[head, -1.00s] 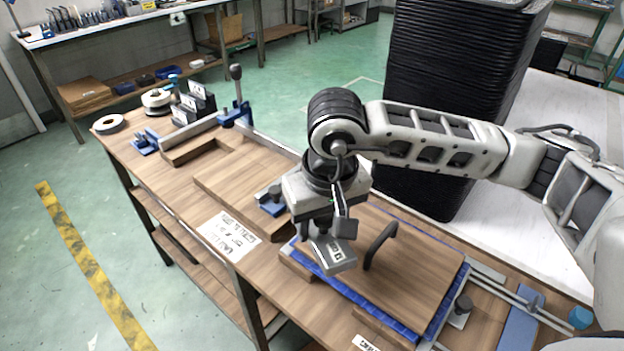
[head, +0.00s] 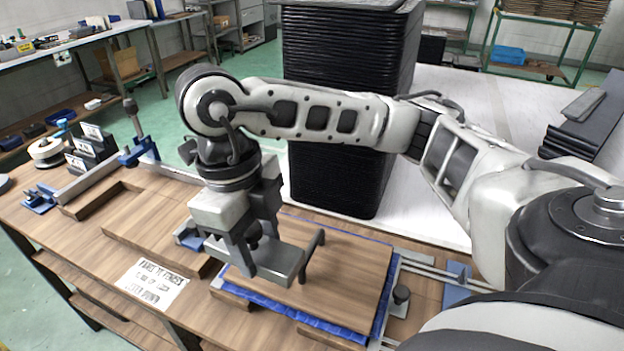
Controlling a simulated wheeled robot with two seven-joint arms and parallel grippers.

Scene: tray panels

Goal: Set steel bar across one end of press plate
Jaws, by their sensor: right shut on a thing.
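The press plate (head: 345,268) is a wooden board with a black upright handle (head: 313,252), lying over a blue sheet (head: 300,320) on the bench. My right gripper (head: 250,236) points down over the plate's left end and is shut on the grey steel bar (head: 276,264). The bar lies left of the handle, over that end of the plate. I cannot tell whether it touches the plate, and the gripper hides part of it. My left gripper is not in view.
The wooden bench (head: 90,245) carries a printed sign (head: 153,286), a blue clamp (head: 138,145) and a tape roll (head: 46,150) at left. A knobbed post (head: 400,297) and metal rails stand right of the plate. A tall black tray stack (head: 345,100) rises behind.

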